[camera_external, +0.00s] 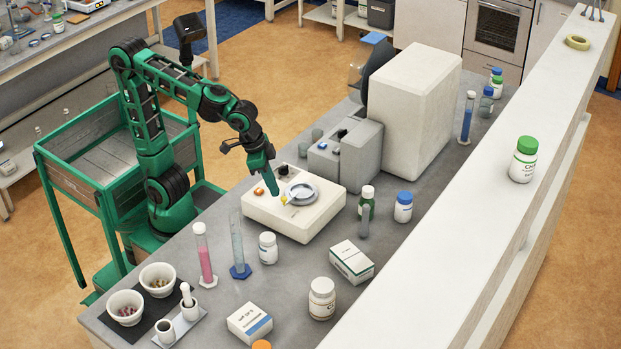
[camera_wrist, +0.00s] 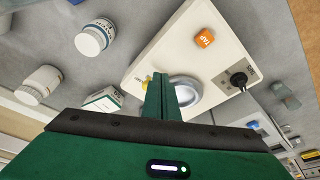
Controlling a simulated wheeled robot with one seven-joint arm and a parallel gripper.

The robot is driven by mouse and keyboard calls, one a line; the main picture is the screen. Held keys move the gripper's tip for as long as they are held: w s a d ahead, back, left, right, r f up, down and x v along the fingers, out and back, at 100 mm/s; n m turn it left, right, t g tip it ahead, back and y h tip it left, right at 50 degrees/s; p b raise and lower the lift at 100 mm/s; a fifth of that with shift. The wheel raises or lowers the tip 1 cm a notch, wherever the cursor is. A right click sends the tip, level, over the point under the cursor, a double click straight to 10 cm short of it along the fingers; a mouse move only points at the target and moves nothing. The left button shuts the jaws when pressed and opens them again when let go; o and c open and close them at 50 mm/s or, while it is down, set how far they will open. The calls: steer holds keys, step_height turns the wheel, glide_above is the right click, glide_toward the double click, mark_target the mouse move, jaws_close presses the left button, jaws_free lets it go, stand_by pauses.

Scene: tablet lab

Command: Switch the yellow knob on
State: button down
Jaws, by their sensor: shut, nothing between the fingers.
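The cream balance-like device (camera_external: 300,221) sits on the grey bench with a round silver pan. The small yellow knob (camera_external: 283,200) is on its near side, beside the pan. My gripper (camera_external: 273,189) points down over the device, its fingertips close to the yellow knob; I cannot tell if they touch it. In the wrist view, the shut, empty gripper fingers (camera_wrist: 160,95) cover part of the pan and the yellow knob (camera_wrist: 148,82) shows just left of them. The knob's exact setting is too small to tell.
On the device are an orange button (camera_wrist: 204,38) and a black knob (camera_wrist: 238,79). A grey instrument (camera_external: 345,150) stands behind it. A white bottle (camera_external: 268,246), a blue cylinder (camera_external: 238,250) and a box (camera_external: 351,262) stand nearby on the near side.

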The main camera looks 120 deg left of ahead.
steer(key=s+d+r, duration=0.4)
steer(key=r, duration=0.6)
steer(key=shift+s+d+r, duration=0.15)
steer(key=shift+s, duration=0.05)
steer(key=s+d+f+m+g, duration=0.1)
steer(key=s+d+f+m, duration=0.3)
steer(key=s+d+f, duration=0.1)
steer(key=s+d+f+m+g+h, duration=0.1)
steer(key=s+d+f+m, duration=0.3)
steer(key=s+d+f, duration=0.2)
steer(key=s+d+f+m+g, duration=0.1)
steer(key=s+d+f+m, duration=0.4)
steer(key=f, duration=0.3)
steer(key=shift+s+d+f+h, duration=0.25)
steer(key=shift+s+d+h, duration=0.05)
steer(key=shift+d, duration=0.2)
steer(key=shift+w+f, duration=0.3)
steer(key=shift+w, duration=0.45)
steer(key=shift+s+r, duration=0.1)
